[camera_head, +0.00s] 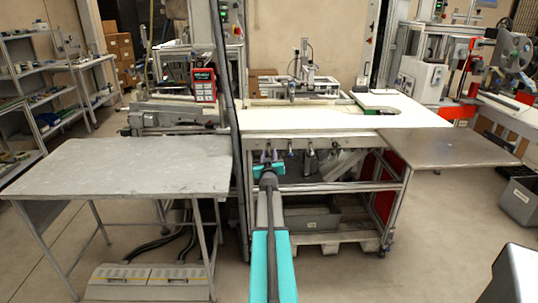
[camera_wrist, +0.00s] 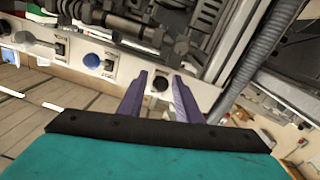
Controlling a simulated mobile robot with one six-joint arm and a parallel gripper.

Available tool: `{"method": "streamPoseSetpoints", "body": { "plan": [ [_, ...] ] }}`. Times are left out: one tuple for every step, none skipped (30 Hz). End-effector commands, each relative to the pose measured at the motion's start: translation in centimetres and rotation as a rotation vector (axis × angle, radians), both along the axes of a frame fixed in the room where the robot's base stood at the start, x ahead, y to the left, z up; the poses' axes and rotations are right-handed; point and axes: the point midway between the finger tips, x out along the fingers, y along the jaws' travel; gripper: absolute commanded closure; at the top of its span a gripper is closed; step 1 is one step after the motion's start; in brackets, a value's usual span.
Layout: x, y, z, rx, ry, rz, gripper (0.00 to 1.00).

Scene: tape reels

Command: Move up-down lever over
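My gripper (camera_head: 269,155) is at the front panel under the white worktable (camera_head: 330,118), at the panel's left end. In the wrist view my gripper (camera_wrist: 160,76) has its two purple fingers apart, with nothing held. A round black control (camera_wrist: 160,84) on the pale panel shows between the fingers; contact cannot be told. To its left in the wrist view are a small dark lever on a plate (camera_wrist: 108,66), a blue round knob (camera_wrist: 92,60) and another dark lever (camera_wrist: 58,48). I cannot tell which is the up-down lever. In the head view the panel controls are small.
A grey metal table (camera_head: 125,167) stands at the left, with a dark upright post (camera_head: 232,130) between it and my arm. A brown side table (camera_head: 450,148) adjoins the worktable at the right. A grey bin (camera_head: 520,200) stands on the floor at the far right.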

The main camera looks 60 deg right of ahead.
Motion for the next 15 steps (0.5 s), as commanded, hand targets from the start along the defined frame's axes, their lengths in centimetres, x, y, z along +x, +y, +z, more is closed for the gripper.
{"method": "streamPoseSetpoints", "body": {
  "plan": [
    [0.24,-0.41,0.03,0.0,0.0,0.0,0.69],
    [0.31,-0.54,0.02,0.0,0.0,0.0,0.69],
    [0.4,-0.67,0.02,0.0,0.0,0.0,0.69],
    [0.46,-0.76,0.02,0.0,0.0,0.0,0.69],
    [0.5,-0.83,0.01,0.0,0.0,0.0,0.69],
    [0.54,-0.91,0.01,0.0,0.0,0.0,0.69],
    [0.57,-0.95,0.01,0.0,0.0,0.0,0.69],
    [0.59,-0.98,0.01,0.0,0.0,0.0,0.69],
    [0.6,-1.0,0.0,0.0,0.0,0.0,0.69],
    [0.6,-1.01,0.0,0.0,0.0,0.0,0.69],
    [0.6,-1.01,0.0,0.0,0.0,0.0,0.69],
    [0.6,-1.0,0.0,0.0,0.0,0.0,0.69],
    [0.6,-1.0,0.0,0.0,0.0,0.0,0.69],
    [0.59,-1.0,0.0,0.0,0.0,0.0,0.69],
    [0.6,-0.99,0.0,0.0,0.0,0.0,0.69]
  ]
}}
